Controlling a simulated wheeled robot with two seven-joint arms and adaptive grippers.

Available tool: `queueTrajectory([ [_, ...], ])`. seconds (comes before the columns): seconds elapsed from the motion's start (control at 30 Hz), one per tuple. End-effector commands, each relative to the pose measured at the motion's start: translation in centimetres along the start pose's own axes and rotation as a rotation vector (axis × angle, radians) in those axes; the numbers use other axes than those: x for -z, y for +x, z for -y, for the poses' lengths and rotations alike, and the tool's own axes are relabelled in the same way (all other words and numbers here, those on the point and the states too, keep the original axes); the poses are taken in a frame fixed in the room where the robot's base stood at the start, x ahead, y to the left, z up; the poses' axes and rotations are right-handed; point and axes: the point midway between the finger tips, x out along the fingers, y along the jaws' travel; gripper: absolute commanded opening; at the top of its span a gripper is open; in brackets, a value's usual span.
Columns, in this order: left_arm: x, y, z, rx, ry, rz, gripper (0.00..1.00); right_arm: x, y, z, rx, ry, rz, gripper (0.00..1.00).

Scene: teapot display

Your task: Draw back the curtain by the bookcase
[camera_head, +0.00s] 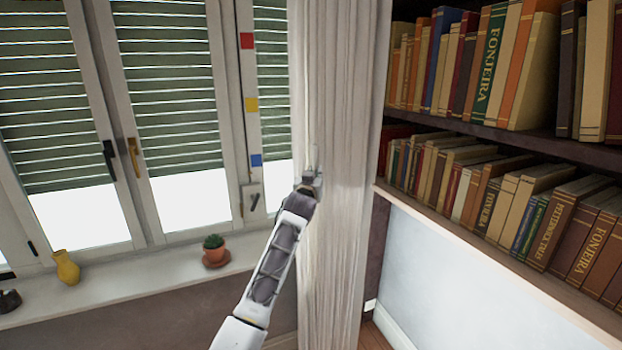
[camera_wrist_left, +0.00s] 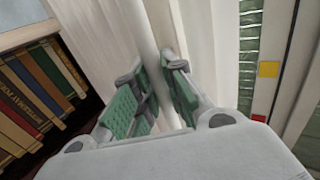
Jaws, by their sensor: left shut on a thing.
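The white curtain (camera_head: 342,120) hangs in long vertical folds between the window and the bookcase. It covers the window's right end. My left gripper (camera_head: 314,165) is at the curtain's left part, about halfway up the view. In the left wrist view, my left gripper (camera_wrist_left: 157,88) has its green-padded fingers on either side of a narrow fold of the curtain (camera_wrist_left: 153,45), shut on it. The bookcase (camera_head: 455,125) stands just right of the curtain, with two shelves of books in view. My right gripper is in neither view.
The window (camera_head: 170,120) has green slatted blinds partly lowered. On the sill (camera_head: 130,276) stand a yellow vase (camera_head: 66,268) and a small potted cactus (camera_head: 214,250), left of my left arm. Coloured squares mark the frame beside the curtain.

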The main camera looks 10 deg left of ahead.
Motion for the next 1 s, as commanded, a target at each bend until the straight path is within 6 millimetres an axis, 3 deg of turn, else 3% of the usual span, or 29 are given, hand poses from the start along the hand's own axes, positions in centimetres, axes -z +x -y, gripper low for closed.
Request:
queueTrajectory([
  [0.27, -0.1, 0.2, -0.4, 0.0, 0.001, 0.002, 0.0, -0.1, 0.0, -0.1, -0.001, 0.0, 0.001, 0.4],
  [0.53, -0.1, 0.2, -0.3, 0.0, 0.001, 0.002, 0.0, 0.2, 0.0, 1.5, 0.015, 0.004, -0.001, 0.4],
  [0.57, -0.1, 0.2, -0.3, 0.0, 0.001, 0.002, 0.15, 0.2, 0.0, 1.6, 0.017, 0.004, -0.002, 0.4],
  [0.7, -0.1, 0.2, -0.3, 0.0, 0.001, 0.002, 0.33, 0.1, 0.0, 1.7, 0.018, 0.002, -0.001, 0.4],
  [1.0, -0.1, 0.2, -0.3, 0.0, 0.001, 0.001, 0.35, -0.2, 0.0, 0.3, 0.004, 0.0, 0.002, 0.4],
])
